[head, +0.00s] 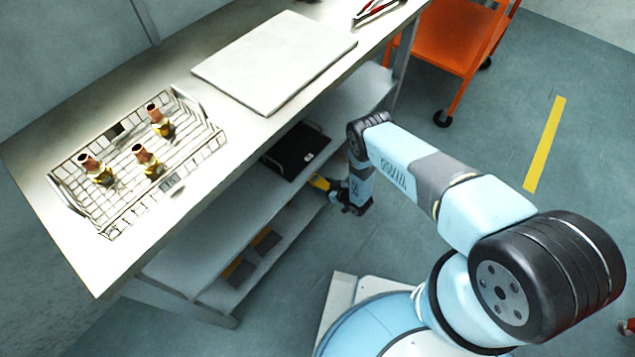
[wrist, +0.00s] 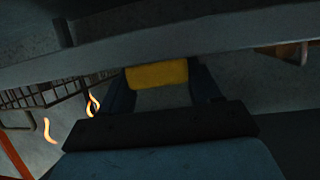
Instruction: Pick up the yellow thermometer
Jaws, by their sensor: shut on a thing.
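The yellow thermometer (head: 319,182) is a small yellow block at the front edge of the shelf under the bench in the head view. In the wrist view the yellow thermometer (wrist: 157,75) sits between the two dark fingers. My gripper (head: 331,186) is shut on it, beside the shelf edge. The gripper also shows in the wrist view (wrist: 160,88), its fingers on either side of the yellow body. The thermometer's far side is hidden, and I cannot tell whether it touches the shelf.
The bench top (head: 247,140) is above the gripper. A wire basket (head: 113,217) with several brass fittings and a pale board (head: 275,60) lie on it. A black flat item (head: 296,151) lies on the shelf. An orange cart (head: 440,43) stands behind.

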